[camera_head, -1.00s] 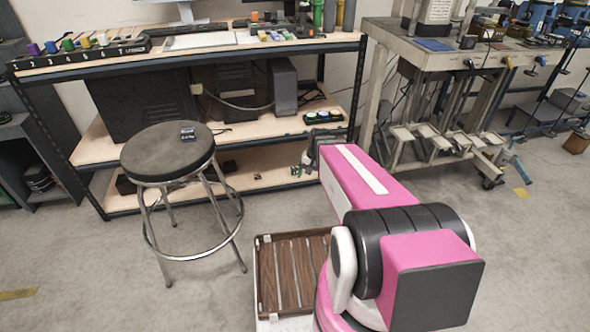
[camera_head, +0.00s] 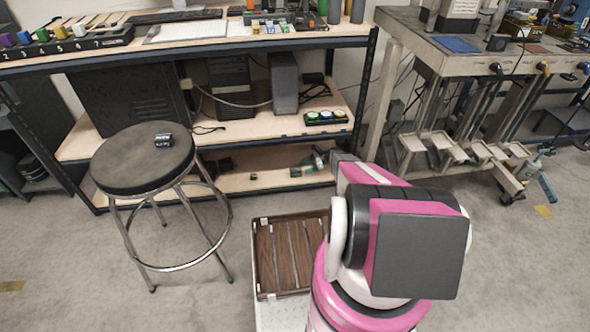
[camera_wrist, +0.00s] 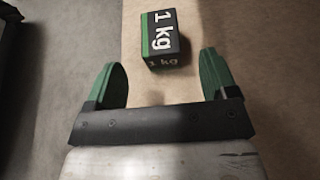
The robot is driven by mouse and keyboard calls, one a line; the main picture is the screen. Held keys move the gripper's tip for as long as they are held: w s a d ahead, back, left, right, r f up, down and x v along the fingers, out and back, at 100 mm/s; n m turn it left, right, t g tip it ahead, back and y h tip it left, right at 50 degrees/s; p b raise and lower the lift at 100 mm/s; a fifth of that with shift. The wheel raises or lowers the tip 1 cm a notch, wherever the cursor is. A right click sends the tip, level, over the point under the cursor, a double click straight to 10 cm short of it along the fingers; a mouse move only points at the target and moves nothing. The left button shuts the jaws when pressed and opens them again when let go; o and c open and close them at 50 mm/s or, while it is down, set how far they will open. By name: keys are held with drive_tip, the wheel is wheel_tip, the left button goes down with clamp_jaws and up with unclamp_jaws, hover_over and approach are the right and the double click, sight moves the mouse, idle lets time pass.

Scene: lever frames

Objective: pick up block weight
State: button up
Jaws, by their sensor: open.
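A small black block with a green stripe and white "1 kg" lettering, the block weight (camera_wrist: 160,32), rests on a pale wooden strip in the wrist view. It lies ahead of my gripper (camera_wrist: 163,75), roughly centred between the two green fingers and apart from them. The fingers are spread open with nothing between them. In the head view my gripper (camera_head: 319,158) is small and partly hidden by my arm, close over the lower shelf (camera_head: 225,183).
A round stool (camera_head: 143,158) with a small dark labelled block (camera_head: 164,141) on top stands left. The shelf above holds a tray of round items (camera_head: 326,117) and dark cases. A wooden slatted tray (camera_head: 288,256) is beside my base. A metal workbench (camera_head: 462,62) stands right.

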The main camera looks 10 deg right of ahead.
sight(299, 169)
drive_tip(key=shift+w+a+f, duration=0.1)
drive_tip(key=shift+w+f, duration=0.2)
drive_tip(key=shift+f, duration=0.1)
drive_tip(key=shift+s+x, duration=0.15)
drive_tip(key=shift+x, duration=1.65)
drive_tip(key=shift+s+x, duration=0.15)
drive_tip(key=shift+x, duration=1.6)
drive_tip(key=shift+a+r, duration=0.1)
drive_tip(key=shift+r, duration=0.2)
clamp_jaws()
